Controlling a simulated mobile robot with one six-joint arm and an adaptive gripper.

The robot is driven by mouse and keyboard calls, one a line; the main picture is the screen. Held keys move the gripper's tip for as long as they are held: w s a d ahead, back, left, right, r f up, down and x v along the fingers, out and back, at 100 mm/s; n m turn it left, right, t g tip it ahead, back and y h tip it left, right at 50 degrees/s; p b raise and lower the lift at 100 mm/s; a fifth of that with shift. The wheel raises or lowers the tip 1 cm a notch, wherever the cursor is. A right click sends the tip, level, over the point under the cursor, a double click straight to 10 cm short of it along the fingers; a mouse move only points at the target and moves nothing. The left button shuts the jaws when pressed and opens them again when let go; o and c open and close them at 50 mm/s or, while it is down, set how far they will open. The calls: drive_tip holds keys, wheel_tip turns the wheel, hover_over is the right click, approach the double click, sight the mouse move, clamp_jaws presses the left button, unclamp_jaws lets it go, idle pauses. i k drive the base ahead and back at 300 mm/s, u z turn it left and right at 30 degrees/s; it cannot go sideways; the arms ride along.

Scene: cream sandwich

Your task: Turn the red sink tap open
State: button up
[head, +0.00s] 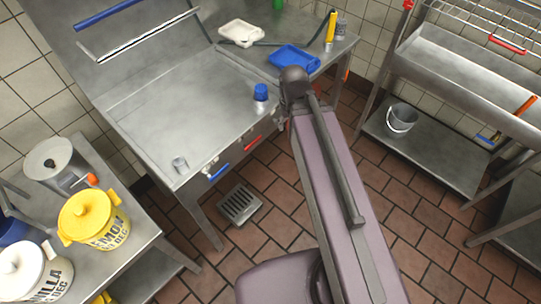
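The front of the steel sink (120,90) carries a short red tap handle (252,143) and a blue tap handle (219,172). The red handle slants along the sink's front edge, to the right of the blue one and just left of my arm. My purple and grey arm rises from the bottom of the head view and bends at a grey joint by the sink's right front corner. My gripper cannot be made out, and its fingers do not show. I see no contact between my arm and the red handle.
Yellow (91,218) and white (30,272) tubs crowd the left table. A bucket (401,119) sits on the right rack's lower shelf. Tiled floor (290,195) is open before the sink.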

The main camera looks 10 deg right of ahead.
sight(246, 148)
drive_tip(key=k, duration=1.4)
drive_tip(key=u, duration=0.5)
drive_tip(key=i, duration=1)
drive_tip(key=u, duration=0.05)
